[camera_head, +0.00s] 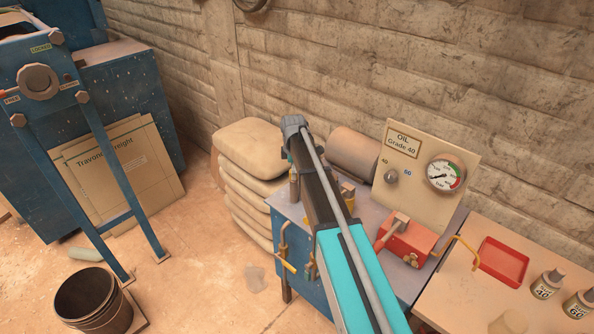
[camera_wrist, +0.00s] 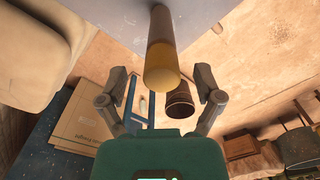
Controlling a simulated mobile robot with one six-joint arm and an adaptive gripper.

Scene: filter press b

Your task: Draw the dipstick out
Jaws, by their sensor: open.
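In the wrist view a brass-coloured cylinder with a yellow rounded end (camera_wrist: 162,70) juts down from the top of the picture, in front of the grey bench surface. It may be the dipstick's handle or its tube; I cannot tell which. My gripper (camera_wrist: 160,92) is open, with one finger on each side of the yellow end in the picture. No contact shows, and the depth gap is unclear. In the head view my arm hides the fingers and part of the blue oil unit (camera_head: 374,248). A small brass-yellow fitting (camera_head: 348,190) shows just right of my arm.
A gauge panel (camera_head: 418,170) marked OIL Grade 40, a red box with a lever (camera_head: 408,243) and a brown cylinder (camera_head: 353,153) stand close right of my arm. Stacked sacks (camera_head: 255,150) stand left. A bucket (camera_head: 92,300) stands on the floor, which is mostly clear.

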